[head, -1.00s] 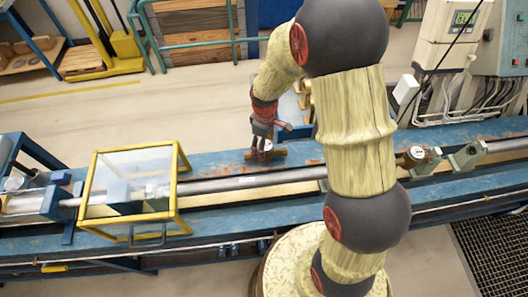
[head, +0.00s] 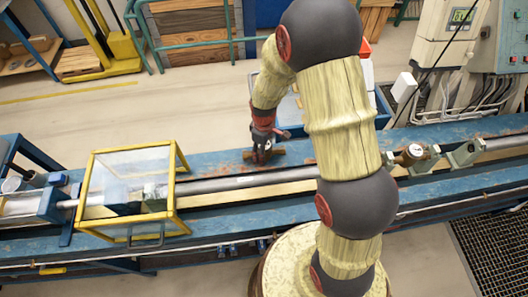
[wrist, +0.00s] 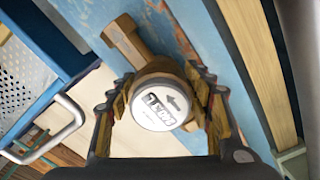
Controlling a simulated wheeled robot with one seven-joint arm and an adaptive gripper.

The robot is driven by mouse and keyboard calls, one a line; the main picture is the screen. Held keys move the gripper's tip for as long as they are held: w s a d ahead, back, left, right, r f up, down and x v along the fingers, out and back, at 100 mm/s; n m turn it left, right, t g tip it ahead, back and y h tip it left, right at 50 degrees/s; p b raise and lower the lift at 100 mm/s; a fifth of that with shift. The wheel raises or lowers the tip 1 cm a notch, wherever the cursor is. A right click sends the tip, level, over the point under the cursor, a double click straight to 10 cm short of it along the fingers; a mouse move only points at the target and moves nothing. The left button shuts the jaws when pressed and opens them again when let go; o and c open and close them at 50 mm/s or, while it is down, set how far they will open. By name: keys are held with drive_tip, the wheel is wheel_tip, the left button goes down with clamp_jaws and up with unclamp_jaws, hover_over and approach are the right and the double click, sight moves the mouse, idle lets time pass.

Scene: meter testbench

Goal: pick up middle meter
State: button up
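The middle meter has a brass body (head: 279,155) and lies on the blue bench top (head: 215,160), behind the steel pipe. In the wrist view its round white face (wrist: 160,105) with a black arrow looks up at the camera. A brass pipe end (wrist: 124,38) sticks out at the upper left. My gripper (head: 262,150) points down over the meter in the head view and hides its face there. In the wrist view my gripper (wrist: 160,82) is open, with one finger on each side of the meter. Contact is hard to judge.
Another brass meter (head: 412,153) sits on the bench to the right. A yellow-framed clear guard (head: 180,205) stands to the left. A blue bin (wrist: 45,50) with a light handle lies close beside the meter. The steel pipe (head: 235,183) runs in front.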

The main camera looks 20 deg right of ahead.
clamp_jaws()
idle(0.5)
